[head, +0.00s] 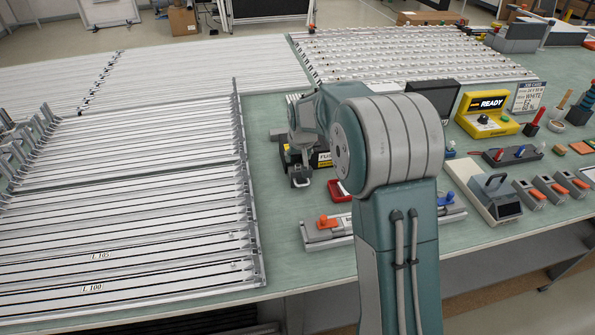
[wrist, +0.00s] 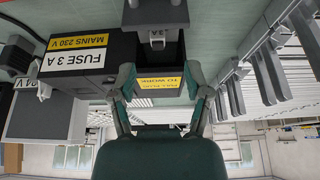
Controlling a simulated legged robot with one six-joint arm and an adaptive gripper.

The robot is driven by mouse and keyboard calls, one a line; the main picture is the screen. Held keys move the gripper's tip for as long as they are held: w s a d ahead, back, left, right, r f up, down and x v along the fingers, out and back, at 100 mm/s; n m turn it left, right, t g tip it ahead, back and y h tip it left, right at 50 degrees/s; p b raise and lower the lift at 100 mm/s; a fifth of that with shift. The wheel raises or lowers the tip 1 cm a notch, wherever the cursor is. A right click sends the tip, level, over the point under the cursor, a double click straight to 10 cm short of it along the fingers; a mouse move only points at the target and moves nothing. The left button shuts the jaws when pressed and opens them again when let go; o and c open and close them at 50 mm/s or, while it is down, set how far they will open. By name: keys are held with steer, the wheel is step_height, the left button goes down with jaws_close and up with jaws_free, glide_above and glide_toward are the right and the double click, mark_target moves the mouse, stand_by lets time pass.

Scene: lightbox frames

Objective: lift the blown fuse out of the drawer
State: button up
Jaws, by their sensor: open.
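A black fuse box (wrist: 92,62) with "FUSE 3 A" and "MAINS 230 V" labels shows in the upside-down wrist view. It also shows partly behind my arm in the head view (head: 323,159). I see nothing held. The drawer's inside and the blown fuse are not visible; I cannot tell how far the drawer is out.
A red tray (head: 340,191) and a grey rail with an orange clamp (head: 325,226) lie near my arm. A yellow "READY" unit (head: 487,113) stands to the right. Long white strips in racks (head: 130,200) fill the left bench. Grey hooked parts (wrist: 265,75) flank the box in the wrist view.

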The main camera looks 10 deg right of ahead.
mark_target(298, 164)
steer(key=x, duration=0.5)
steer(key=shift+s+f, duration=0.15)
steer(key=shift+f, duration=0.05)
jaws_close()
